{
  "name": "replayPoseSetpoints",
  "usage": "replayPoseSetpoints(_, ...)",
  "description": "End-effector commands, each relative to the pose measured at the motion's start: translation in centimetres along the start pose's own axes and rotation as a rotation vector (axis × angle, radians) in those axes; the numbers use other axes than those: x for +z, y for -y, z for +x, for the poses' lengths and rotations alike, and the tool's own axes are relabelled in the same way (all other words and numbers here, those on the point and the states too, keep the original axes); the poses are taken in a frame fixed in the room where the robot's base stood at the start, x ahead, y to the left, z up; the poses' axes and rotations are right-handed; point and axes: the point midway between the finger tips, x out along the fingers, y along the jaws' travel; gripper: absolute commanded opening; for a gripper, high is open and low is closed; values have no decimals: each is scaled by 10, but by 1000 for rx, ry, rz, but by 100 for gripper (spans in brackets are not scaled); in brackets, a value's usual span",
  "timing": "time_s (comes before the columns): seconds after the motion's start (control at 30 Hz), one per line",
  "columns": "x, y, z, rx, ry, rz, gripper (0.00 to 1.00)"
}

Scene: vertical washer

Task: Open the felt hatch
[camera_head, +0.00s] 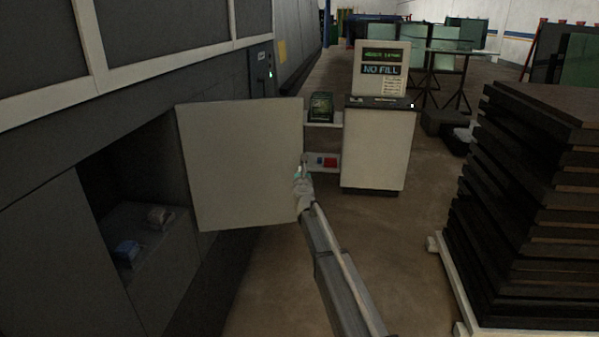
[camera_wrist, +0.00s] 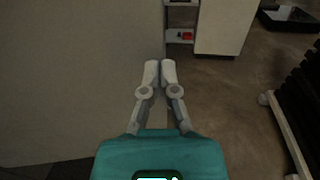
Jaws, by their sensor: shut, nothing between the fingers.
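The hatch (camera_head: 240,160) is a plain light grey panel, swung out from the dark machine wall at left. Behind it a dark compartment (camera_head: 150,190) is open, with a blue item and a pale item inside. In the wrist view the hatch (camera_wrist: 80,70) fills the left side. My gripper (camera_head: 302,165) is at the hatch's right edge, partly in front of it. In the wrist view my gripper (camera_wrist: 160,66) has its fingertips together with nothing between them, over the hatch's free edge. I cannot tell whether they touch it.
A white cabinet (camera_head: 376,145) with a "NO FILL" sign stands beyond the hatch, beside a small shelf (camera_head: 322,124) with items on it. A tall stack of dark panels (camera_head: 530,200) on a pallet stands at right. Bare floor (camera_head: 400,270) lies between.

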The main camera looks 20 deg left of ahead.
Motion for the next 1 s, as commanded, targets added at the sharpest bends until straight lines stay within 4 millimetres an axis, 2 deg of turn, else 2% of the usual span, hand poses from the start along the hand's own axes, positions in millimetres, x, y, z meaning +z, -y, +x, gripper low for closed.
replayPoseSetpoints(0.37,0,11,-29,-1,0,0,0)
replayPoseSetpoints(0.8,0,23,-102,-1,0,0,0)
replayPoseSetpoints(1.0,0,27,-122,-1,0,0,0)
